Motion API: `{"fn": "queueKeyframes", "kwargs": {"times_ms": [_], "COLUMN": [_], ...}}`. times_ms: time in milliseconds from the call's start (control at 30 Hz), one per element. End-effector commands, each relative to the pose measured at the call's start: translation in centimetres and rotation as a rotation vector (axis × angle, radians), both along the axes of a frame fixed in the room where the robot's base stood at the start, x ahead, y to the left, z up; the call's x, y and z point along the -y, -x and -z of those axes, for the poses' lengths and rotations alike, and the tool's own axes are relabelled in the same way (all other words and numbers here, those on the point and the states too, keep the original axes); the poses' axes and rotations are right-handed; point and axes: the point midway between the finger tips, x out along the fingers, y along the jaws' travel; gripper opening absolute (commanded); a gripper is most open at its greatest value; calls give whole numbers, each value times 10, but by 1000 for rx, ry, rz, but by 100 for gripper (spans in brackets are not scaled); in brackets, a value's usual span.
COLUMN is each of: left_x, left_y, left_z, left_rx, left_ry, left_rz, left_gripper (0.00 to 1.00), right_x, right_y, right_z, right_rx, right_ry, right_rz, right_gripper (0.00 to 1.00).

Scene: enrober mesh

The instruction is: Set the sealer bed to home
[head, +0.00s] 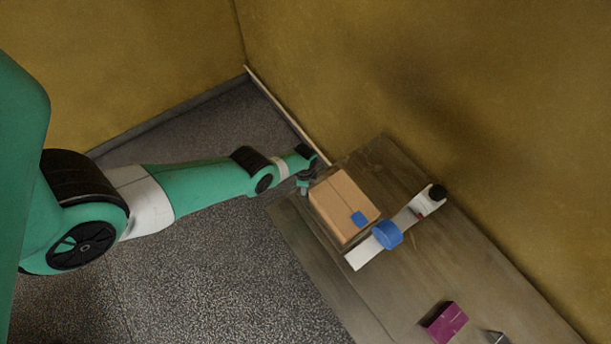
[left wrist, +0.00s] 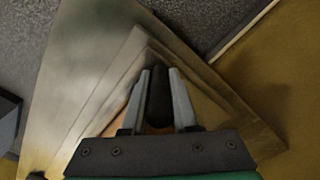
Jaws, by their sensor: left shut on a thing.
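My left gripper (head: 306,180) is at the far left corner of a tan box-like block (head: 338,198) on the table. In the left wrist view its fingers (left wrist: 159,75) are shut on a dark rounded handle (left wrist: 159,100). What the handle joins is hidden under the gripper. The block has a seam across its top and a blue patch (head: 359,219) near its right corner. Beside it lies a white strip (head: 364,252) with a blue round part (head: 387,235) and a black knob (head: 438,191) at its far end. No label shows which part is the sealer bed. My right gripper is not seen.
The wooden table (head: 490,270) stands near the yellow wall (head: 480,110). A magenta block (head: 445,321) and a small grey metal piece (head: 497,338) lie near its front. The tabletop between the white strip and the magenta block is clear.

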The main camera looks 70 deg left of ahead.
Motion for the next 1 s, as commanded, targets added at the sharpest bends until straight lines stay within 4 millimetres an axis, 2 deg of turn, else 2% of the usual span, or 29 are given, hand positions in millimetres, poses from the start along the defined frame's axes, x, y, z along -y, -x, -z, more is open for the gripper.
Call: {"fn": "queueKeyframes", "kwargs": {"times_ms": [367,400,533,567,867,1000], "left_x": [-3,-3,-3,-3,-2,-2], "left_y": [1,1,1,1,1,0], "left_z": [1,1,1,1,-2,-18], "left_rx": [1,1,1,1,1,1], "left_ry": [-4,-4,-3,-3,-2,-2], "left_rz": [-3,-3,-3,-3,-2,0], "left_gripper": [0,31,54,57,57,57], "right_x": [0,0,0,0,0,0], "right_y": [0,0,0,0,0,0], "right_z": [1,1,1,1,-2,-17], "right_rx": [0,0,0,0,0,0], "right_ry": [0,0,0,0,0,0], "right_rz": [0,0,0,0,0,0], "right_gripper": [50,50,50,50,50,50]}}
